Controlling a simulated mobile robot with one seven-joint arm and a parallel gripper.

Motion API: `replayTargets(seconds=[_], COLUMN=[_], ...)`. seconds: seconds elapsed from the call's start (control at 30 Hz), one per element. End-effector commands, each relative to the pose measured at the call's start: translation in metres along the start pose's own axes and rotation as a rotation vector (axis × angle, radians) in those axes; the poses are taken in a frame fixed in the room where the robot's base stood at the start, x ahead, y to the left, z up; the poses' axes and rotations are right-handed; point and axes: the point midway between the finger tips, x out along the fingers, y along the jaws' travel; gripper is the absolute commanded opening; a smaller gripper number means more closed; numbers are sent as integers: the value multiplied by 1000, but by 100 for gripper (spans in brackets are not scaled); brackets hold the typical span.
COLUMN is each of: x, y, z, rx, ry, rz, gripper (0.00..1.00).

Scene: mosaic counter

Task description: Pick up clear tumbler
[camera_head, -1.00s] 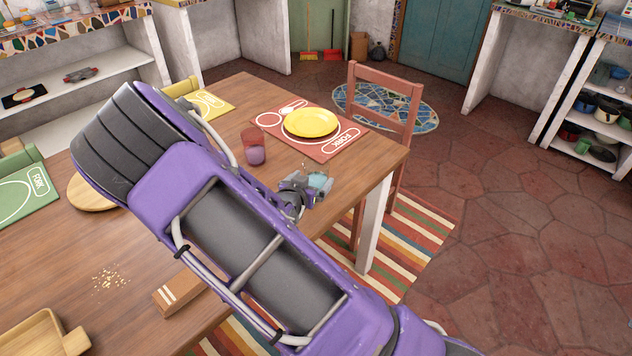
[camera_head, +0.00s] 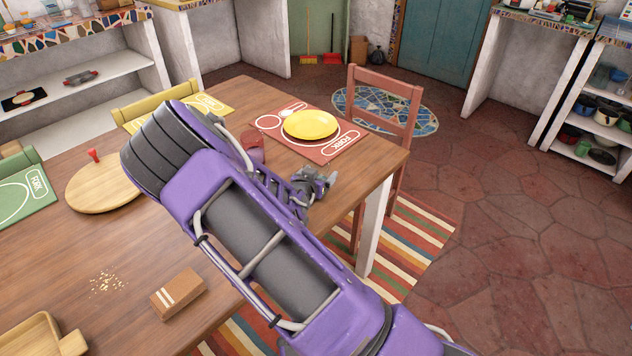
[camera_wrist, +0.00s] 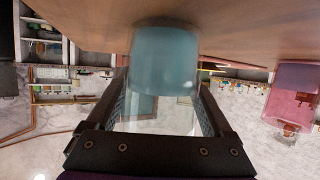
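The clear tumbler (camera_wrist: 165,62) fills the middle of the wrist view, with a bluish tint toward the table. My gripper (camera_wrist: 163,90) has one finger on each side of it. The fingers are apart with the glass between them, and I cannot tell whether both press on it. In the head view my gripper (camera_head: 318,184) is small at the table's right edge, and the tumbler cannot be made out clearly there.
A red cup (camera_head: 251,142) stands close behind my arm, partly hidden. A red placemat (camera_head: 335,150) with a yellow plate (camera_head: 310,124) lies behind the gripper. A chair (camera_head: 385,85) stands beyond. The wooden table (camera_head: 60,270) is partly covered by my arm.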

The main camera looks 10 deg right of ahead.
Motion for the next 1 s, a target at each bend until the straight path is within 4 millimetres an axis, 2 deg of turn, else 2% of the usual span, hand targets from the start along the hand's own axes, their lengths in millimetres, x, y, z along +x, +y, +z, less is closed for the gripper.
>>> replayTargets(seconds=[0.03, 0.07, 0.43, 0.73, 1.0], x=[0, 0, 0, -3, -23], y=[0, 0, 0, 0, -1], z=[0, 0, 0, -8, -56], rx=[0, 0, 0, 3, 6], ry=[0, 0, 0, 3, 4], rz=[0, 0, 0, -1, -3], gripper=[75, 69, 3, 3, 3])
